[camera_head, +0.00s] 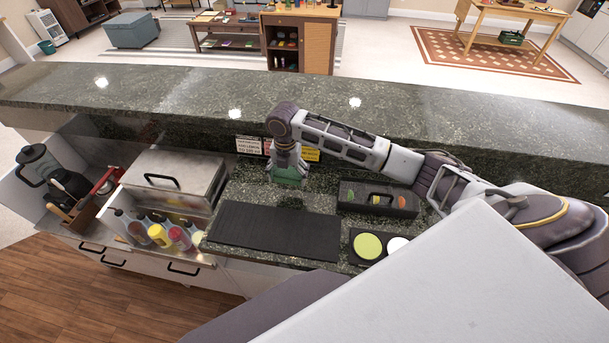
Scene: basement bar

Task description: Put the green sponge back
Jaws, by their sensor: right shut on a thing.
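My right gripper (286,163) reaches in from the right over the lower dark green stone counter, pointing down by the raised ledge. It is shut on the green sponge (287,177), which shows just below the fingers. The fingers hide part of the sponge, and I cannot tell whether it touches the counter. My left gripper is not in view.
A black mat (272,232) lies in front of the sponge. A black caddy (377,200) stands to the right, with green and white discs (368,246) nearer. Left are a lidded steel box (172,182), bottles (158,236) and a blender (40,165). Small signs (248,145) stand behind.

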